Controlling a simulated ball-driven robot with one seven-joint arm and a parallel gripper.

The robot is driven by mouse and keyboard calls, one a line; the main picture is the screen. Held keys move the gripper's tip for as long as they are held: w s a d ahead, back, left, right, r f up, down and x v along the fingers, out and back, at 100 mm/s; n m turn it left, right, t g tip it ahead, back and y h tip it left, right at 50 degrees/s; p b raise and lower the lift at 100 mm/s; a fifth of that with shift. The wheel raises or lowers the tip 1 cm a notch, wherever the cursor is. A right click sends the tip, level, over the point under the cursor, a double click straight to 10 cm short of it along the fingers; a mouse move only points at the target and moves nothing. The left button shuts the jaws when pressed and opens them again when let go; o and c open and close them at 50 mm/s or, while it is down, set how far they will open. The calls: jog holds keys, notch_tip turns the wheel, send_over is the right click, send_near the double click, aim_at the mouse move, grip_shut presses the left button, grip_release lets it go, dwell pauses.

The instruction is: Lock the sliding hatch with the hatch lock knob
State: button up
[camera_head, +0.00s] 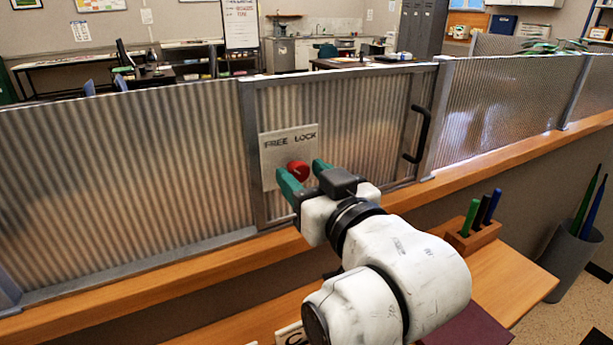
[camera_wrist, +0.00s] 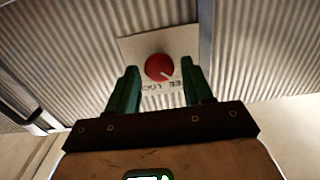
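The red hatch lock knob (camera_head: 299,170) sits on a pale plate (camera_head: 300,140) marked FREE and LOCK, fixed to the corrugated sliding hatch (camera_head: 365,110). The hatch has a black handle (camera_head: 419,135) at its right side. My gripper (camera_head: 302,175) is just in front of the plate, its green fingers open on either side of the knob. In the wrist view the knob (camera_wrist: 159,67) shows between and beyond the fingertips (camera_wrist: 160,72), with gaps to both. A pale mark shows on the knob's face there; I cannot tell its exact setting.
A wooden counter ledge (camera_head: 130,290) runs below the hatch. A wooden pen block (camera_head: 473,236) with several pens stands at the right, and a grey bin (camera_head: 570,262) with long items is beyond it. Corrugated panels (camera_head: 120,170) flank the hatch.

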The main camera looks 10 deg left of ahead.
jog(key=c, duration=0.8)
jog(key=shift+m+p, duration=0.3)
jog(key=shift+m, duration=0.1)
jog(key=m+p, duration=0.2)
jog(key=shift+r+m, duration=0.15)
jog(key=shift+m, duration=0.25)
jog(key=m+p, duration=0.3)
jog(key=m, duration=0.2)
jog(key=shift+w+d, duration=0.1)
jog(key=m+p, duration=0.2)
jog(key=m, duration=0.3)
jog(key=shift+m+p, duration=0.35)
jog(key=shift+m, duration=0.05)
jog(key=shift+f+m+p, duration=0.15)
jog(key=shift+m+p, duration=0.2)
jog(key=shift+m, duration=0.5)
jog(key=shift+f+m+p, duration=0.15)
jog(key=shift+m+p, duration=0.2)
jog(key=shift+m, duration=0.5)
jog(key=shift+d, duration=0.1)
